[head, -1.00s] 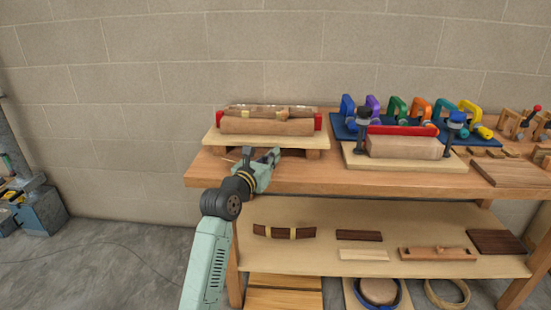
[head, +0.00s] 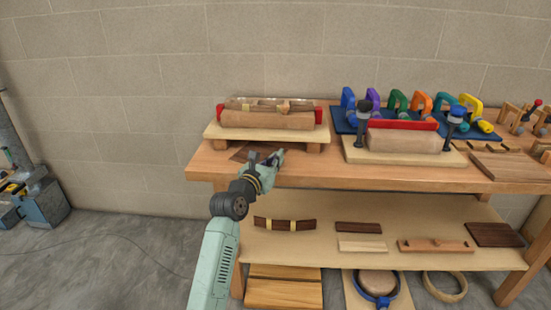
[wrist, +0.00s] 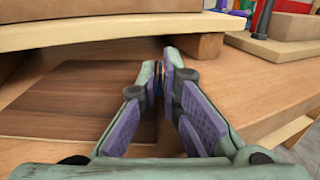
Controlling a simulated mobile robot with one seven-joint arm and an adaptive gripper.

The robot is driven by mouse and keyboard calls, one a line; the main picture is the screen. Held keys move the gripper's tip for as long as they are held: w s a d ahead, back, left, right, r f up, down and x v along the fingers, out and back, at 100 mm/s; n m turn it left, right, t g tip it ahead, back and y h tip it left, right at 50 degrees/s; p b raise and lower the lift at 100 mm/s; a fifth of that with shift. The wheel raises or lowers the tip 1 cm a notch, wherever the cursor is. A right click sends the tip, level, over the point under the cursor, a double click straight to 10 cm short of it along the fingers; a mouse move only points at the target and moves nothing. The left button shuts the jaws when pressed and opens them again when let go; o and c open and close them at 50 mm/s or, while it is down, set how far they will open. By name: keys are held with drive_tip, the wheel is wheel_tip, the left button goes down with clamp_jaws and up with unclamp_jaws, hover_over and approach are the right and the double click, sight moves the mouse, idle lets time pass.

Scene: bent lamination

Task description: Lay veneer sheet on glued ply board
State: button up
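A dark brown sheet (head: 240,152), which looks like the veneer, lies flat on the bench top in front of and partly beneath a raised pale board. In the wrist view the sheet (wrist: 75,95) spreads to the left of my fingers. My gripper (head: 275,157) is low over the bench beside the sheet's right part. In the wrist view the gripper's fingertips (wrist: 164,70) are close together; a small orange and blue spot shows between them. I cannot tell whether they meet. The glued ply board cannot be picked out for certain; a layered curved form (head: 268,119) with red ends rests on the raised board.
The raised pale board (head: 215,132) stands on wooden blocks (wrist: 205,45) just beyond my fingers. A second form (head: 400,140) with dark upright clamps stands to the right. Colored clamps (head: 420,103) lie behind it. Bare bench (head: 320,175) lies right of my gripper.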

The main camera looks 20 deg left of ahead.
drive_tip(key=o, duration=0.4)
drive_tip(key=shift+r, duration=0.1)
drive_tip(key=shift+r, duration=0.15)
drive_tip(key=shift+s+a, duration=0.1)
drive_tip(key=shift+s, duration=0.25)
drive_tip(key=s+b, duration=0.1)
drive_tip(key=s, duration=0.2)
drive_tip(key=s+b, duration=0.1)
drive_tip(key=s, duration=0.3)
drive_tip(key=s+a+b, duration=0.1)
drive_tip(key=s, duration=0.3)
drive_tip(key=shift+s, duration=0.15)
